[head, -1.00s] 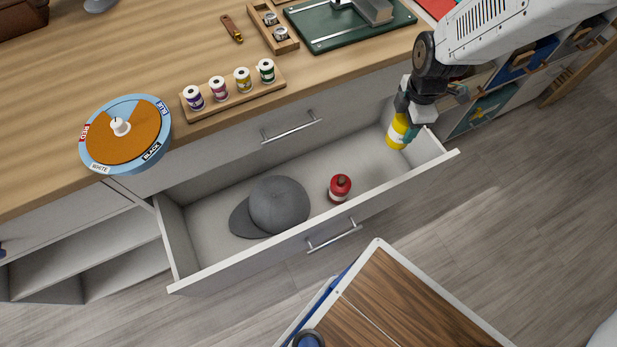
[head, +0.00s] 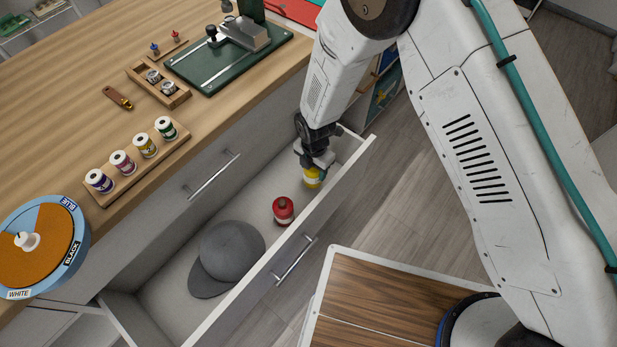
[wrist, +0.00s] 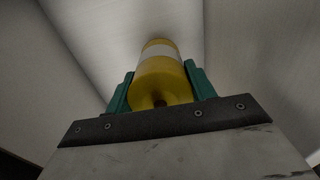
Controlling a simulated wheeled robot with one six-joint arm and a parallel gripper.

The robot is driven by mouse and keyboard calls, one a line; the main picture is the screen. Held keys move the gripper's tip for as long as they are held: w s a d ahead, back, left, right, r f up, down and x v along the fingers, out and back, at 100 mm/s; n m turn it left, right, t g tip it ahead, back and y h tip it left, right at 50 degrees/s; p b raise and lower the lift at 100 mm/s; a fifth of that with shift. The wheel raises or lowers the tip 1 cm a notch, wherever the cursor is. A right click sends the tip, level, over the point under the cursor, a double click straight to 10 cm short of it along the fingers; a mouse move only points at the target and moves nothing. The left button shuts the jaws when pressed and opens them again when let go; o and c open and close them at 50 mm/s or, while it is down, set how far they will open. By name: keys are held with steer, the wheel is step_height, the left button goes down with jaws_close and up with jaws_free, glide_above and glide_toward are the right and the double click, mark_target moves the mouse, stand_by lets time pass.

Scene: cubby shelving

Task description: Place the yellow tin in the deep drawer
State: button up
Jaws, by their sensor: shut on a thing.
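The yellow tin (head: 312,178) with a white band is in my gripper (head: 316,165), at the far right end of the open deep drawer (head: 336,190). In the wrist view the tin (wrist: 163,80) lies between the two green fingers (wrist: 160,88), which are shut on it. Drawer walls surround it there. I cannot tell whether the tin's lower end touches the drawer floor. A red bottle (head: 283,210) and a grey cap (head: 230,252) are also in the drawer, to the left of the tin.
The wooden counter (head: 60,130) runs behind the drawer, with a rack of thread spools (head: 140,160), a green cutting board (head: 225,60) and a round dial (head: 35,250). A wood-topped surface (head: 385,290) stands in front of the drawer.

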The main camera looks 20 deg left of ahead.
steer(key=shift+f, duration=2.65)
steer(key=shift+f, duration=0.2)
steer(key=o, duration=1)
steer(key=shift+r, duration=0.15)
step_height(320, 180, up, 12)
steer(key=shift+r, duration=0.1)
